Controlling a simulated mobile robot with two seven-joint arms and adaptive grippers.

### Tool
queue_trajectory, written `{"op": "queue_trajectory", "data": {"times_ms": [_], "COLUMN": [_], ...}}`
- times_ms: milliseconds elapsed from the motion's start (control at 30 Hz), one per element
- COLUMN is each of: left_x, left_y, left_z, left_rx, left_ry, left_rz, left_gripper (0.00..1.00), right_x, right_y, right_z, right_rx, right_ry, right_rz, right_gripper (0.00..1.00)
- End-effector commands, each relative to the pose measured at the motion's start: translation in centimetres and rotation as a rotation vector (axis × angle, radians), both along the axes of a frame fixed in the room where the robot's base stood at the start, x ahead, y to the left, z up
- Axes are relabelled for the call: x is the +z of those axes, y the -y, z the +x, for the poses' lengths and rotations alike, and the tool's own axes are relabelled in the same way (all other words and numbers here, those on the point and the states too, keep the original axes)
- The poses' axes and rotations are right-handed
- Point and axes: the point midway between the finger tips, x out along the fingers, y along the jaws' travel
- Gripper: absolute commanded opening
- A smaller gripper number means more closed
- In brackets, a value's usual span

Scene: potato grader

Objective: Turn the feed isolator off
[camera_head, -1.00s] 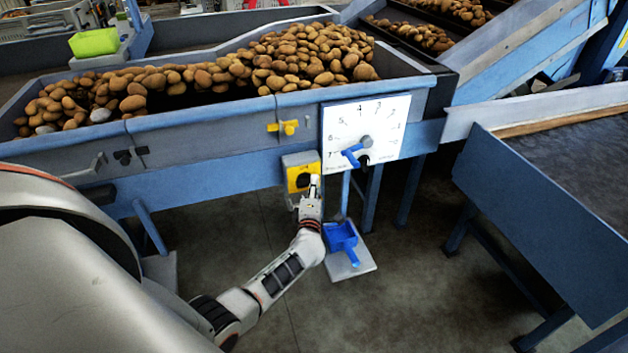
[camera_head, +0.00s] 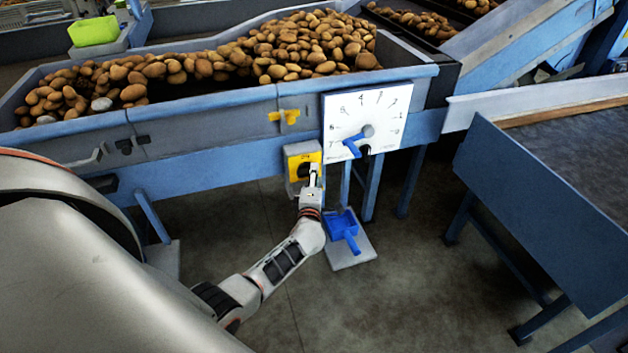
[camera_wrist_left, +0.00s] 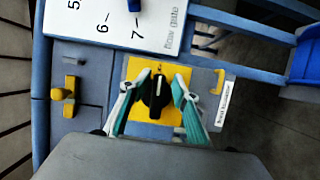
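The feed isolator is a black rotary knob (camera_wrist_left: 155,92) on a yellow plate (camera_wrist_left: 138,72), and the knob stands lengthwise up the left wrist view with a pale mark at its top end. In the head view the yellow plate (camera_head: 304,158) sits on the blue machine's side, below and left of the white dial. My left gripper (camera_wrist_left: 154,90) is open, its two teal-padded fingers on either side of the knob with yellow showing between. In the head view the left gripper (camera_head: 314,170) partly covers the knob. My right gripper is not in view.
The white numbered dial (camera_head: 386,105) with a blue lever (camera_head: 353,146) is close at upper right. A yellow handle (camera_head: 288,117) is above. A blue scoop (camera_head: 344,228) is below on a grey plate. Potatoes (camera_head: 300,45) fill the hopper. A blue-sided table (camera_head: 545,205) stands right.

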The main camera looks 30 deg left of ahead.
Motion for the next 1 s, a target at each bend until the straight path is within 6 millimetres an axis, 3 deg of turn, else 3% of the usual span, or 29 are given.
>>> {"op": "queue_trajectory", "data": {"times_ms": [167,600,800,1000], "left_x": [-0.2,-0.1,-0.1,0.0], "left_y": [0.8,4.5,5.3,5.5], "left_z": [-1.4,-8.8,-10.5,-10.8], "left_rx": [0.000,0.000,0.000,0.000], "left_ry": [0.000,-0.004,-0.003,-0.002], "left_rz": [-0.004,-0.002,0.000,0.000], "left_gripper": [0.29,0.29,0.29,0.29], "right_x": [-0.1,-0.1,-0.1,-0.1], "right_y": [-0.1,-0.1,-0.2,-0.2], "right_z": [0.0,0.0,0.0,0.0], "right_rx": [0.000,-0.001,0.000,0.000], "right_ry": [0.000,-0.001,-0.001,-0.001], "right_rz": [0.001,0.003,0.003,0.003], "right_gripper": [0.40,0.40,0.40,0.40]}}
